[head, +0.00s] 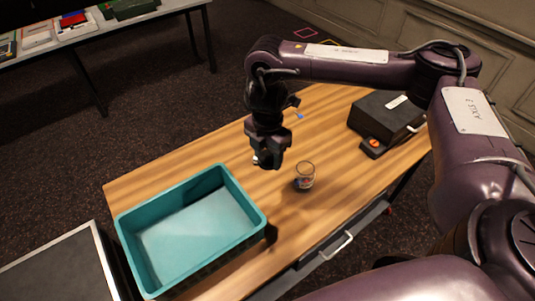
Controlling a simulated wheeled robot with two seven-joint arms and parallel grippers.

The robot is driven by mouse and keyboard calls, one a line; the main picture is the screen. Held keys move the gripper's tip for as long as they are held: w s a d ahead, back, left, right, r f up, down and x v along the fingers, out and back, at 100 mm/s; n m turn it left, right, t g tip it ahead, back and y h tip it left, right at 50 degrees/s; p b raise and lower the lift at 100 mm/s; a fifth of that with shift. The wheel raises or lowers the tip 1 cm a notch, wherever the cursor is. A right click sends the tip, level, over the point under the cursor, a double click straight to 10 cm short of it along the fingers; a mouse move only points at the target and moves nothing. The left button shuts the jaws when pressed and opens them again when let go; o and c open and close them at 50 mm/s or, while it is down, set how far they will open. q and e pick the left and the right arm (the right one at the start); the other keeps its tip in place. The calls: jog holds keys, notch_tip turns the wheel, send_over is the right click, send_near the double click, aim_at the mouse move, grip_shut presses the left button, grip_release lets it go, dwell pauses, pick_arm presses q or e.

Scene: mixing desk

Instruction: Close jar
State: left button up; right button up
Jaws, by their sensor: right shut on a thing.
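A small clear glass jar (305,177) stands upright and open at the top on the wooden table, with something small and coloured showing inside it. My right gripper (267,160) is to the left of the jar, pointing down and apart from it. It is shut on a small dark thing that looks like the jar's lid; the fingers hide most of it. My left gripper is not in view.
A teal bin (243,197) fills the table's left part. A black box with an orange button (375,143) stands at the right. A small blue thing (299,115) lies behind my gripper. The wood around the jar is clear.

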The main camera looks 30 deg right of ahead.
jog(key=shift+a, duration=0.1)
jog(key=m, duration=0.2)
jog(key=a+m+b, duration=0.1)
jog(key=m, duration=0.1)
jog(key=r+m, duration=0.1)
jog(key=shift+a+m, duration=0.25)
jog(key=shift+m, duration=0.15)
jog(key=a+r+m+b, duration=0.1)
jog(key=m, duration=0.4)
jog(key=s+a+r+m+b, duration=0.1)
jog(key=m, duration=0.5)
jog(key=s+r+m+b, duration=0.1)
jog(key=m, duration=0.4)
jog(key=shift+a, duration=0.4)
